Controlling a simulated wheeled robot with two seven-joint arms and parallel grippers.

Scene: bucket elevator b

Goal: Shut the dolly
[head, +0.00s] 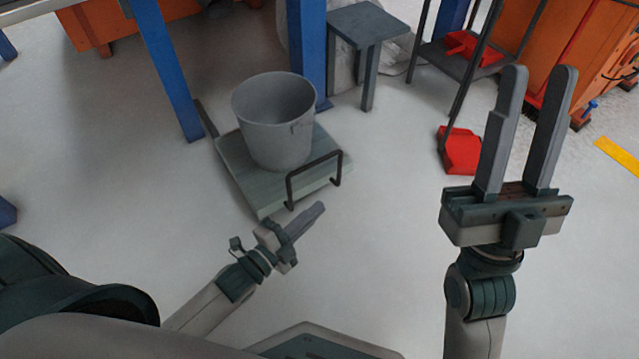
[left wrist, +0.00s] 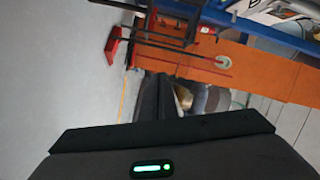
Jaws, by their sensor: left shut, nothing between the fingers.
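The dolly (head: 252,187) is a low, flat grey-green platform on the floor, left of centre in the head view. A black bar handle (head: 314,178) stands at its near right side. A grey bucket (head: 274,125) stands upright on it. My left gripper (head: 316,210) is shut and empty, just below the handle in the picture; I cannot tell how close they are in depth. In the left wrist view, the shut dark fingers (left wrist: 170,92) point away from the camera, and I cannot make out the dolly. My right gripper (head: 542,72) is open and empty, at the right.
A blue post (head: 307,50) and a small grey table (head: 366,27) stand behind the dolly. A black rack (head: 462,62) stands at the back right, with a red bin (head: 461,152) on the floor beside it. Floor between the dolly and my right gripper is clear.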

